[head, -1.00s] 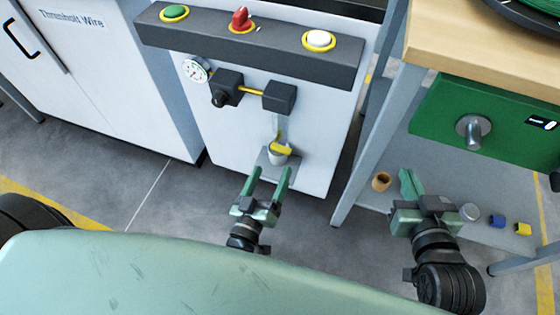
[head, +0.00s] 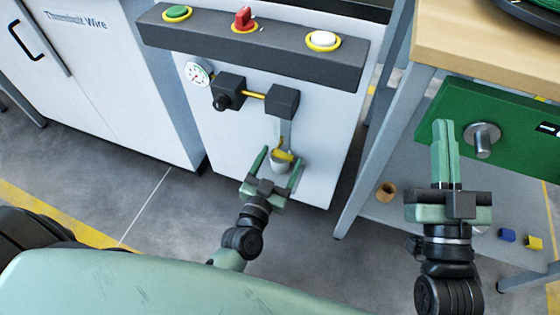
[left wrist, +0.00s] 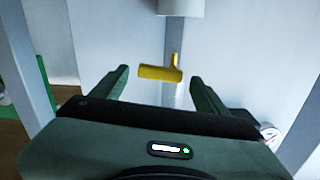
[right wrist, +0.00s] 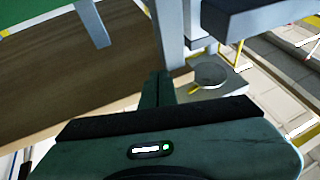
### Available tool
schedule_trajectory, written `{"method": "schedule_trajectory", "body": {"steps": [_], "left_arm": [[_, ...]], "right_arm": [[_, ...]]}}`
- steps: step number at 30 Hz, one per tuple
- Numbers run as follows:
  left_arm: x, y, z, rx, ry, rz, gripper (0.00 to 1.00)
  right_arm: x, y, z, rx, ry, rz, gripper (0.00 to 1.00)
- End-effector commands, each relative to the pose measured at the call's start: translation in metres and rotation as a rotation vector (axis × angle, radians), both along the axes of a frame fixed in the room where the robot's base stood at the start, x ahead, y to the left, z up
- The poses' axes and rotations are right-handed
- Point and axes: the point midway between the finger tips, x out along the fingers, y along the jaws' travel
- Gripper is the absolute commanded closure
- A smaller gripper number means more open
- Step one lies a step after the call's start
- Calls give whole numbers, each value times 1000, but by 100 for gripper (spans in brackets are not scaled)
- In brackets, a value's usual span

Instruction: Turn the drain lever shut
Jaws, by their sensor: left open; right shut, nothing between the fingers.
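The drain lever is a yellow bar (head: 285,155) below the dark valve block (head: 282,101) on the white machine front. It shows as a yellow T-shaped handle in the left wrist view (left wrist: 158,73). My left gripper (head: 277,163) is open, with one finger on each side of the lever; in the left wrist view the fingertips (left wrist: 159,78) show gaps to both ends of the bar. My right gripper (head: 442,126) is shut and empty, in front of the green panel.
A dark bar with a green button (head: 177,13), a red switch (head: 243,19) and a white button (head: 322,39) runs above. A gauge (head: 198,73) is at left. The wooden-topped bench (head: 470,45) with a green panel (head: 520,140) and knob (head: 482,138) stands right.

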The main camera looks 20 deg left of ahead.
Motion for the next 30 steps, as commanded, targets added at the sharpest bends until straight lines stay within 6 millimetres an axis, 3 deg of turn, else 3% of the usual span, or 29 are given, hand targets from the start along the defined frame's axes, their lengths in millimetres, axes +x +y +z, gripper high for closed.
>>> {"method": "schedule_trajectory", "body": {"steps": [8, 11, 15, 19, 30], "left_arm": [[2, 0, 0, -1, 1, 0, 25], [2, 0, 0, -1, 1, 0, 48], [2, 0, 0, -1, 1, 0, 87], [2, 0, 1, -9, 1, 0, 88], [2, 0, 4, -130, 5, -1, 88]], "right_arm": [[-1, 0, 3, 4, -14, 1, 100], [-1, 0, 3, 4, -13, 1, 100], [-1, 0, 3, 4, -13, 1, 100], [0, 0, 2, 1, -4, 0, 100], [12, -4, -49, -71, 266, -16, 100]]}}
